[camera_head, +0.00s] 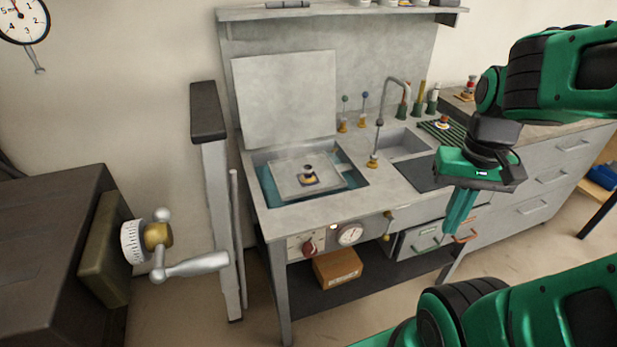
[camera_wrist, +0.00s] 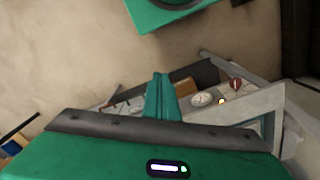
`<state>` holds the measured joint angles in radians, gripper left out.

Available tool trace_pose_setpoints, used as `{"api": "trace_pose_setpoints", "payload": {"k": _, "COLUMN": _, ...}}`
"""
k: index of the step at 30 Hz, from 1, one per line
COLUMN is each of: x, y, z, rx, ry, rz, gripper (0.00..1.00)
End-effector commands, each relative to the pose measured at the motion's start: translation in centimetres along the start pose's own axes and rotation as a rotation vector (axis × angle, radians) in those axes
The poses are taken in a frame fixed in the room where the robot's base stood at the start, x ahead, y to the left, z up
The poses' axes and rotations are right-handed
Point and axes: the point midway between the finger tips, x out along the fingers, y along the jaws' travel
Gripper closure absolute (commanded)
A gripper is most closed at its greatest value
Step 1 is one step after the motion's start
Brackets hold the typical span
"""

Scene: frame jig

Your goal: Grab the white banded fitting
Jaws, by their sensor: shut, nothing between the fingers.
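Another small fitting (camera_head: 442,122), with red and yellow parts, is at the green ribbed rack right of the sink; I cannot tell which is the white banded one. My gripper (camera_head: 456,230) hangs shut and empty in front of the bench's right part, apart from both. In the wrist view its green fingers (camera_wrist: 158,80) are together; no fitting shows there.
A raised grey lid (camera_head: 285,100) stands behind the recess. A curved faucet (camera_head: 380,115) and several upright knobbed levers rise near the sink. A gauge (camera_head: 350,234) and red knob (camera_head: 309,248) are on the front. A cardboard box (camera_head: 338,268) sits on the lower shelf. A crank handle (camera_head: 195,265) juts out at left.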

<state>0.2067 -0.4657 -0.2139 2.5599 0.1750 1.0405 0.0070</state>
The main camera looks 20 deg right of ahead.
Motion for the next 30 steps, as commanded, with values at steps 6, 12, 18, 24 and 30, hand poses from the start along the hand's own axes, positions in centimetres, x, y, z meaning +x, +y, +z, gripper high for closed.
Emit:
{"api": "trace_pose_setpoints", "payload": {"k": 6, "x": 0.0, "y": 0.0, "z": 0.0, "rx": 0.000, "ry": 0.000, "rz": 0.000, "gripper": 1.00}}
{"api": "trace_pose_setpoints", "payload": {"k": 12, "x": 0.0, "y": 0.0, "z": 0.0, "rx": 0.000, "ry": 0.000, "rz": 0.000, "gripper": 0.93}}
{"api": "trace_pose_setpoints", "payload": {"k": 18, "x": 0.3, "y": -0.6, "z": -0.7, "rx": -0.101, "ry": 0.032, "rz": -0.017, "gripper": 0.56}}
{"api": "trace_pose_setpoints", "payload": {"k": 24, "x": 3.4, "y": -4.9, "z": -5.9, "rx": -0.409, "ry": 0.106, "rz": -0.084, "gripper": 0.56}}
{"api": "trace_pose_setpoints", "payload": {"k": 30, "x": 6.6, "y": -10.7, "z": -10.7, "rx": -0.710, "ry": 0.224, "rz": -0.208, "gripper": 0.56}}
